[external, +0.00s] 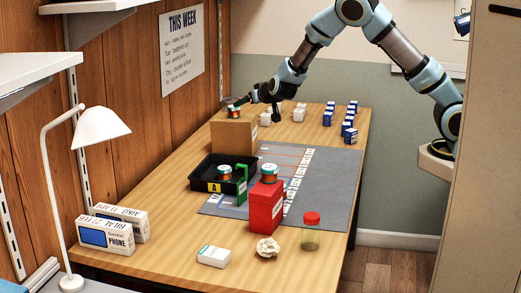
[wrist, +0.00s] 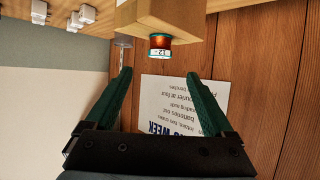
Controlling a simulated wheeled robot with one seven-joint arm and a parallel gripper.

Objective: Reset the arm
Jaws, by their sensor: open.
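My gripper (external: 243,102) is at the far left end of the table, above the cardboard box, with its fingers pointing left in the external view. In the wrist view my gripper (wrist: 158,76) is open, with nothing between its two green fingers. A copper-coloured spool (wrist: 160,45) with a teal rim and a "12" label stands on the cardboard box (wrist: 165,15), just beyond the fingertips and apart from them. The wrist picture is upside down. In the external view the spool (external: 233,112) and the box (external: 233,137) show just below the gripper.
A black tray (external: 204,185) marked A holds another spool. A red container (external: 265,207) has a spool above it. Several blue-and-white boxes (external: 349,131) stand at the far right.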

